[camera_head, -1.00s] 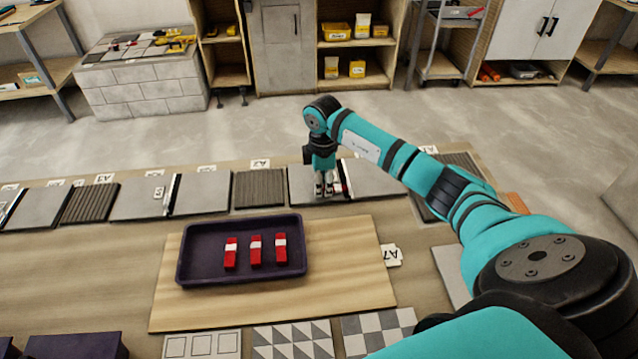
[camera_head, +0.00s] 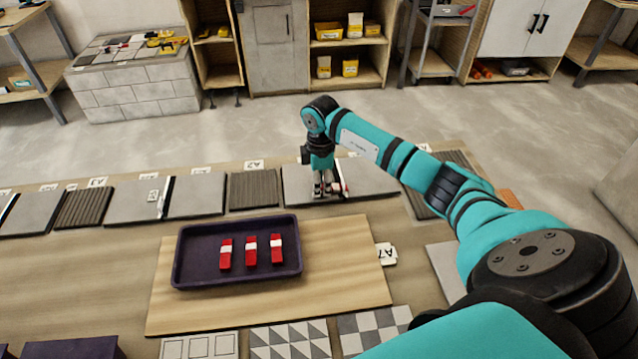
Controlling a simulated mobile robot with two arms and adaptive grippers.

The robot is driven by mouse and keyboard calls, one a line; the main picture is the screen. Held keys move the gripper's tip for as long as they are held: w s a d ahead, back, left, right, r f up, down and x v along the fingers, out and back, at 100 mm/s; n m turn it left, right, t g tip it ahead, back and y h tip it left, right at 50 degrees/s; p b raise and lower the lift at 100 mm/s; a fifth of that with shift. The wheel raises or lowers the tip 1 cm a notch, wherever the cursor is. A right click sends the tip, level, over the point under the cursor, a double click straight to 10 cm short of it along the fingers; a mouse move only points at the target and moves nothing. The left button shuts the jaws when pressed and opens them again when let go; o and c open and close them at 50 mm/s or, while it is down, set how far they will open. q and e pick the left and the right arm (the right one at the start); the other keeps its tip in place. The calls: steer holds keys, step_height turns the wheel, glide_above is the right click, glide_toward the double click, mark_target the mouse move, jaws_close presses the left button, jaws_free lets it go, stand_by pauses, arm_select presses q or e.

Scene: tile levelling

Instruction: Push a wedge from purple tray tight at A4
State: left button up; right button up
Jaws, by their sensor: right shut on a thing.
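The purple tray (camera_head: 186,262) lies on a wooden board and holds three red wedges with white bands: left (camera_head: 225,260), middle (camera_head: 250,255) and right (camera_head: 277,255). My right gripper (camera_head: 328,192) points down over the row of tiles, low at the joint between two plain grey tiles. How deep that wedge sits cannot be told. A label reading A4 cannot be made out. My left gripper is not in view.
Grey tiles (camera_head: 195,195) and dark ribbed tiles (camera_head: 253,189) run in a row, with small label cards beside them. The wooden board (camera_head: 340,270) is bare right of the tray. Patterned tiles (camera_head: 290,340) lie in front.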

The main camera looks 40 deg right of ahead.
steer(key=shift+s+d+p, duration=0.15)
steer(key=shift+s+d, duration=0.05)
steer(key=shift+d, duration=0.25)
steer(key=shift+s+d+p, duration=0.15)
steer(key=shift+s+d, duration=0.05)
steer(key=shift+d, duration=0.25)
stand_by(0.8)
steer(key=o, duration=0.9)
steer(key=shift+s, duration=0.1)
steer(key=shift+a, duration=0.1)
step_height(320, 180, up, 12)
steer(key=shift+r, duration=0.1)
